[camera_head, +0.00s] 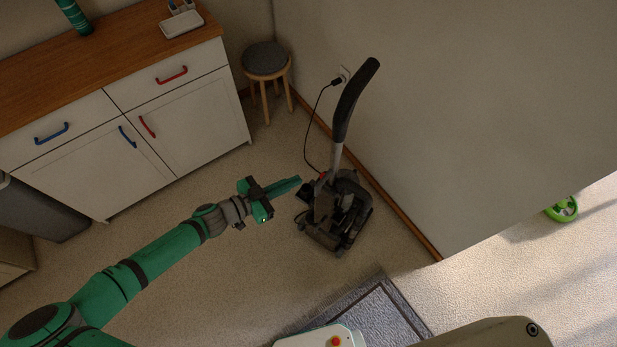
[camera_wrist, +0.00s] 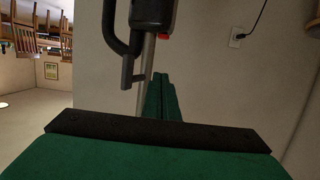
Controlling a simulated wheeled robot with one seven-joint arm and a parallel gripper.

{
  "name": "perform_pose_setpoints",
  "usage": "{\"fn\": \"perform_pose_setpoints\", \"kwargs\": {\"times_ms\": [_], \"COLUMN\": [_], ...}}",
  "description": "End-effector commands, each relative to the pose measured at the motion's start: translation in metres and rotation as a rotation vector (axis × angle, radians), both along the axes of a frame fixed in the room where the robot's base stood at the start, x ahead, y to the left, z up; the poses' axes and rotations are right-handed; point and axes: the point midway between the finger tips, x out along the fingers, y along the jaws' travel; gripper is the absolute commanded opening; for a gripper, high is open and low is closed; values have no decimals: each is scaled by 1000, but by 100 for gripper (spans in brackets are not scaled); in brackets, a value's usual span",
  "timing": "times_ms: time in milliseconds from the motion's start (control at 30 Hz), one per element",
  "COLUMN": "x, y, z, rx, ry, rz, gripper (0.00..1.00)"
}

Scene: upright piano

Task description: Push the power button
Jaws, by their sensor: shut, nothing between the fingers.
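The vacuum cleaner (camera_head: 338,215) stands upright on the carpet by the wall, its black handle (camera_head: 354,100) reaching up. A small red part (camera_head: 323,176), likely the power button, sits on its side. In the wrist view the red part (camera_wrist: 162,37) shows just above my fingertips, on the edge of the dark vacuum body (camera_wrist: 152,12). My gripper (camera_head: 299,180) is shut and empty, its green fingers pointing at the vacuum from the left. In the wrist view my fingertips (camera_wrist: 160,75) look close to the red part but apart from it. The exact gap is unclear.
A black cord (camera_head: 308,130) runs from the vacuum to a wall outlet (camera_head: 344,74). A round stool (camera_head: 266,60) and a white cabinet (camera_head: 180,120) stand behind. A grey rug (camera_head: 385,315) lies in front. Carpet left of the vacuum is clear.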

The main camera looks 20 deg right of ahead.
Motion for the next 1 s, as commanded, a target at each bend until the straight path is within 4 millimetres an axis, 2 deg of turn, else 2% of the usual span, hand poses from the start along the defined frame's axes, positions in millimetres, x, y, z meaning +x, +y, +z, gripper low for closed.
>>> {"fn": "perform_pose_setpoints", "kwargs": {"times_ms": [167, 600, 800, 1000], "x": [6, 32, 32, 32], "y": [-20, -93, -89, -89], "z": [-5, -25, -53, -63], "rx": [-2, -2, 1, 0], "ry": [0, 2, 0, 0], "rz": [-2, -1, 1, 0], "gripper": [0, 0, 0, 0]}}
